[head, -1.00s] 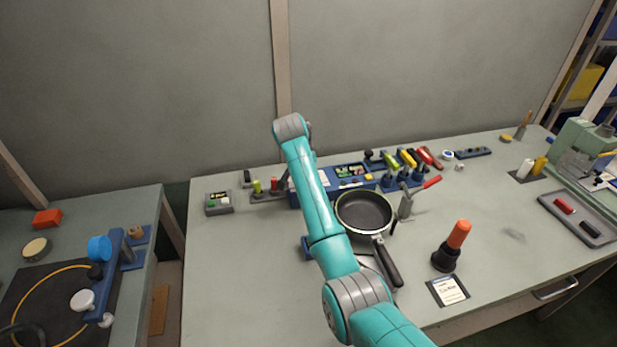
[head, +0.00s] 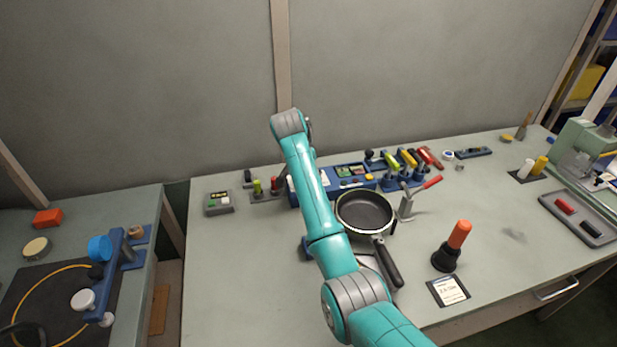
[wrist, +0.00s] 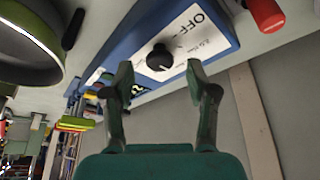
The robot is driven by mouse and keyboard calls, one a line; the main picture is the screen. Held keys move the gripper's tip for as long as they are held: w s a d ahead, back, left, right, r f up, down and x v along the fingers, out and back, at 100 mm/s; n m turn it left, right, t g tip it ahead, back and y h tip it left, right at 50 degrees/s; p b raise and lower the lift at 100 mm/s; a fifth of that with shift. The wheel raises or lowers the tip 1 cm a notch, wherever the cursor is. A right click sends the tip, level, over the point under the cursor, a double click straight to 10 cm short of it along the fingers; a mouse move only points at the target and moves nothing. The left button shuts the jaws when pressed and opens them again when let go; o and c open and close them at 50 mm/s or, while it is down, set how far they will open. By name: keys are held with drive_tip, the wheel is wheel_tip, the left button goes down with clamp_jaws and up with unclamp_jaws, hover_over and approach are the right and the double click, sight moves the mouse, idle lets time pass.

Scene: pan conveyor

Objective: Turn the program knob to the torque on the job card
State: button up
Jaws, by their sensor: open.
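The program knob (wrist: 160,58) is a black round knob on a white panel (wrist: 186,40) on a blue box (wrist: 134,50) in the wrist view. The panel bears "OFF" and smaller print I cannot read clearly. My gripper (wrist: 158,76) is open, its two fingers apart and pointing at the panel. The knob shows between and just beyond the fingertips; I cannot tell whether they touch it. In the head view my arm hides the gripper and the knob. The job card (head: 448,291), white with a dark frame, lies at the bench front; its print is too small to read surely.
A black pan (head: 364,210) stands beside my arm. An orange-handled tool (head: 458,236) stands upright behind the card. Colored-handled tools (head: 407,160) line the back. A grey box with a small display (head: 219,203) sits at left. The bench's front left is clear.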

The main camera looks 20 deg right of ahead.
drive_tip(key=v, duration=1)
drive_tip(key=shift+r, duration=0.25)
drive_tip(key=shift+s+a, duration=0.1)
